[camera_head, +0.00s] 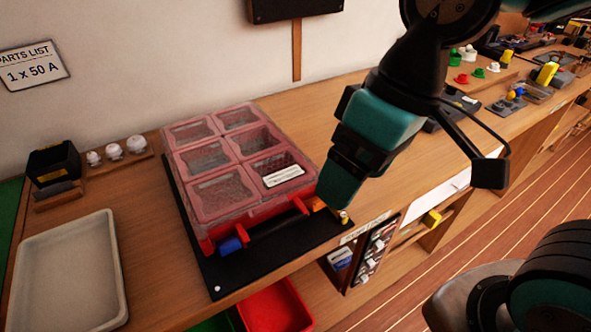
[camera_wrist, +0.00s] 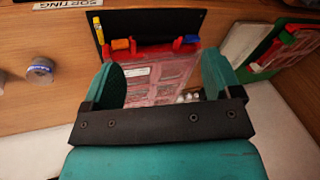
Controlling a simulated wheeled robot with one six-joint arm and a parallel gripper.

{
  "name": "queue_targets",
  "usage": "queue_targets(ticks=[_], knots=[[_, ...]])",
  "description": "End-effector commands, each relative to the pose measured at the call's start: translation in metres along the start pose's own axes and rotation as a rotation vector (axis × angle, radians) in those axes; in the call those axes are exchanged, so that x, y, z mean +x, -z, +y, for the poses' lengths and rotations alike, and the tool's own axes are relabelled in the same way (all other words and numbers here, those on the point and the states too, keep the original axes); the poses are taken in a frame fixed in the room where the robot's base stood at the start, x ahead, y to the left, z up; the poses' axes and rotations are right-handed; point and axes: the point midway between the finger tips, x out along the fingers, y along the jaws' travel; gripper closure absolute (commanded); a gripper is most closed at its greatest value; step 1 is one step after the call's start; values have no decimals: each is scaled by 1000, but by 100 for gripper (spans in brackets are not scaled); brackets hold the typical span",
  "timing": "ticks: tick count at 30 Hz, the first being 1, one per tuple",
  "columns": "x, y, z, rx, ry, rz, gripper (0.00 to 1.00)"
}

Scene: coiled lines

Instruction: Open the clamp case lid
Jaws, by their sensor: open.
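The clamp case (camera_head: 207,246) is a red box on a black mat (camera_head: 262,262). Its clear, red-framed lid (camera_head: 240,165) looks shut over several compartments, with a white label near one corner. A blue latch (camera_head: 231,245) and an orange latch (camera_head: 318,203) sit on its front edge; both show in the wrist view, orange (camera_wrist: 121,44) and blue (camera_wrist: 165,42). My gripper (camera_head: 338,190) is beside the case's front right corner, near the orange latch and partly hiding that corner. In the wrist view its teal fingers (camera_wrist: 161,75) are apart, with nothing held between them.
A grey tray (camera_head: 68,275) lies left of the case. White knobs (camera_head: 115,152) on a wooden strip and a black box (camera_head: 53,162) stand behind it. A red bin (camera_head: 275,307) is below the bench edge. Coloured parts crowd the right end.

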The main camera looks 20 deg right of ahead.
Motion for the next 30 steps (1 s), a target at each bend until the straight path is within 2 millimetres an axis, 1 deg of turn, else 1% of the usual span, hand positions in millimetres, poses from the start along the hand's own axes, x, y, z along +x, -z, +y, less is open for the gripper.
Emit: queue_targets(ticks=[1, 2, 3, 6, 9, 12, 14, 17, 20, 30], knots=[[-14, 18, -2, 23, -26, -30, 11], [-18, 30, -3, 45, -48, -46, 11], [-23, 47, -6, 74, -80, -69, 11], [-27, 86, -17, 157, -164, -106, 11], [-25, 115, -30, 227, -234, -124, 11], [-20, 130, -39, 274, -277, -127, 11], [-16, 134, -40, 290, -290, -128, 11], [-5, 133, -37, 298, -295, -129, 11], [12, 129, -32, 299, -295, -130, 11], [86, 115, -10, 299, -294, -132, 11]])
